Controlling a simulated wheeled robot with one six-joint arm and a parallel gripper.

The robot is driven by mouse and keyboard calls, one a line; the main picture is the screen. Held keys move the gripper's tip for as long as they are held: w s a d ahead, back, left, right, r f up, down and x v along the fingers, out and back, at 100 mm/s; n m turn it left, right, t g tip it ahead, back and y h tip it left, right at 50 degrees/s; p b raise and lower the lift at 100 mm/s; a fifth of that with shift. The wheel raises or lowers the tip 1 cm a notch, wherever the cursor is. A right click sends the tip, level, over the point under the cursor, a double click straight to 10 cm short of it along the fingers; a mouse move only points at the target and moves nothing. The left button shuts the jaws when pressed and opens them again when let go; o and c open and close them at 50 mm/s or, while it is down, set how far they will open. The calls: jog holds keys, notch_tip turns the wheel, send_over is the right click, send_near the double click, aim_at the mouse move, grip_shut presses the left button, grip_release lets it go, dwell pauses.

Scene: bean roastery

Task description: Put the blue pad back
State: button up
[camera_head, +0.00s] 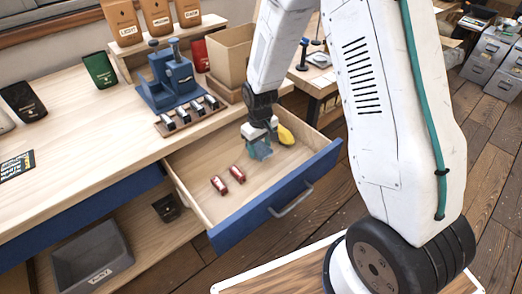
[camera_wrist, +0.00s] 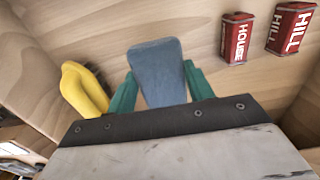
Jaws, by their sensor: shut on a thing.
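My gripper (camera_head: 257,143) reaches down into the open drawer (camera_head: 255,194). In the wrist view, its two teal fingers (camera_wrist: 158,84) are shut on the blue pad (camera_wrist: 157,72), a grey-blue block with a rounded end. The pad's lower part is hidden by the gripper body. In the head view the pad and the fingers are small and hard to tell apart. Whether the pad touches the drawer floor I cannot tell.
In the drawer, a yellow object (camera_head: 286,135) lies close beside my gripper, and two red tins (camera_head: 237,174) (camera_head: 219,185) lie nearer the front left. A blue machine (camera_head: 172,80) and a rack of small items (camera_head: 188,115) stand on the counter above. A grey bin (camera_head: 92,262) sits below.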

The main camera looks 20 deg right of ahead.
aim_at(261, 144)
jog(key=shift+w+d, duration=0.15)
jog(key=shift+w, duration=0.05)
jog(key=f, duration=0.3)
jog(key=shift+w+d, duration=0.3)
jog(key=shift+w, duration=0.05)
jog(key=shift+f, duration=0.3)
jog(key=shift+f, duration=0.15)
jog(key=o, duration=0.9)
jog(key=shift+o, duration=0.2)
